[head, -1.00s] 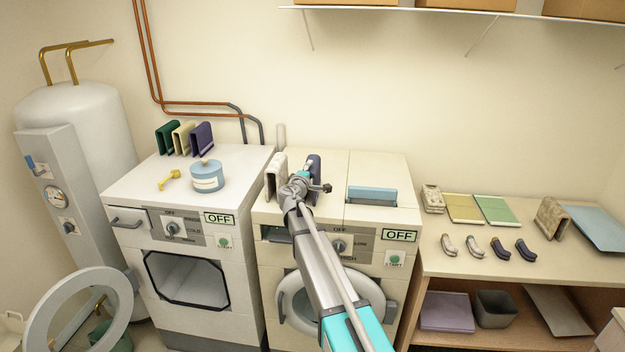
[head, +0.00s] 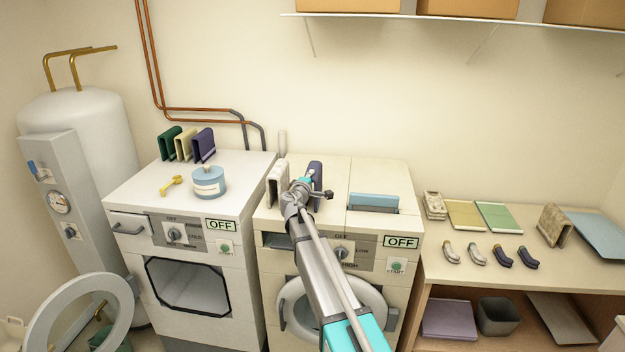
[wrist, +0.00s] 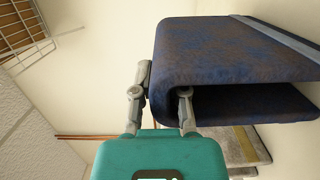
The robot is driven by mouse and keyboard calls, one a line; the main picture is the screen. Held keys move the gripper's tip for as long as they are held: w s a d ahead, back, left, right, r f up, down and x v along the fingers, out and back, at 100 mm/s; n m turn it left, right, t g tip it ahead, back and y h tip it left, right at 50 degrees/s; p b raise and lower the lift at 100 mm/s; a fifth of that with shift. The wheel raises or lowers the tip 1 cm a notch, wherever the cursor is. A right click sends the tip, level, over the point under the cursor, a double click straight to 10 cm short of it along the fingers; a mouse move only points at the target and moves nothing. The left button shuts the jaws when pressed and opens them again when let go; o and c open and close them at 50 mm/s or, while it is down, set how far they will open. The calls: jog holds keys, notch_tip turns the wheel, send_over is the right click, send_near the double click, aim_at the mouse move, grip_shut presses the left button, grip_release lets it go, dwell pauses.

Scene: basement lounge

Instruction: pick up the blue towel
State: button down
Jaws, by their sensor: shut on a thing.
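The blue towel (head: 316,172) is a dark blue folded cloth with brownish mottling and a pale stripe. It is at the top of the right-hand washing machine, partly hidden behind my gripper (head: 306,186). In the wrist view the towel (wrist: 230,60) fills the upper right, its folded edge toward me. I cannot tell whether the towel touches the machine top.
A whitish folded towel (head: 277,183) stands just left of it on the right-hand washer (head: 385,175). A blue canister (head: 209,183) and several folded towels sit on the left-hand washer (head: 130,190). A table (head: 440,258) with cloths stands right; a shelf (head: 400,15) hangs above.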

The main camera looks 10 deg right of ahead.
jog(key=shift+r+p, duration=1.4)
jog(key=shift+r, duration=0.1)
jog(key=s+a+r+p, duration=0.1)
jog(key=s+r+p, duration=0.8)
jog(key=s, duration=0.5)
jog(key=shift+r+p, duration=0.4)
jog(key=shift+r, duration=0.05)
jog(key=shift+f, duration=0.1)
